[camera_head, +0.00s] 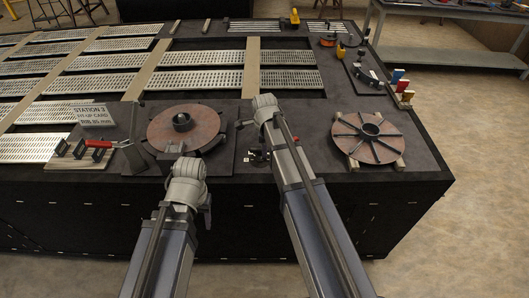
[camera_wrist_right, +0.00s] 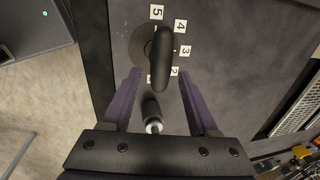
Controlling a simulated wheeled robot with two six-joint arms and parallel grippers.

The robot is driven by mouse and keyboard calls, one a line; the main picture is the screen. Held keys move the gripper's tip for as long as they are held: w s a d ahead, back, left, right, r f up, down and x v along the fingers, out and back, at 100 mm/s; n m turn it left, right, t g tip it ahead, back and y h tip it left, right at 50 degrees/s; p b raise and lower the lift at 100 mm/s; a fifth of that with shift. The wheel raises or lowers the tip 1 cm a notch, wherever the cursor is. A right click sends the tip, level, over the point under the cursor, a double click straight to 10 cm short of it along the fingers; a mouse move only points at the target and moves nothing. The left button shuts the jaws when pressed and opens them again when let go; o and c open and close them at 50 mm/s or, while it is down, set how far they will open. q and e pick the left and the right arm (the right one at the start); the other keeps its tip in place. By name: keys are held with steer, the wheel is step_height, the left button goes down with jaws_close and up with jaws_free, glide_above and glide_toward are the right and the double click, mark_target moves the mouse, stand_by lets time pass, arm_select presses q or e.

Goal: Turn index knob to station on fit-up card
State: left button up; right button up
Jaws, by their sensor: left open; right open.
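The index knob (camera_wrist_right: 161,60) is a black elongated handle on a dark round base in the right wrist view. White number tags run along its right side, including 5, 4, 3 (camera_wrist_right: 185,50) and 2. My right gripper (camera_wrist_right: 160,74) is open, its purple fingers on either side of the knob's lower part, with no visible grip. In the head view my right arm partly hides the knob area. The fit-up card (camera_head: 93,115) reads "STATION 3". My left gripper (camera_head: 187,172) is in front of the left reel plate; its fingers are hard to make out.
A black cylinder with a silver tip (camera_wrist_right: 152,112) lies below the knob. A copper-coloured disc (camera_head: 187,130) with a hub sits at left, and a ribbed disc (camera_head: 366,136) on wooden blocks at right. A red-handled clamp (camera_head: 98,143) stands at far left.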

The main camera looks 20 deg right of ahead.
steer(key=shift+f, duration=0.1)
steer(key=shift+c, duration=0.2)
jaws_close()
stand_by(0.4)
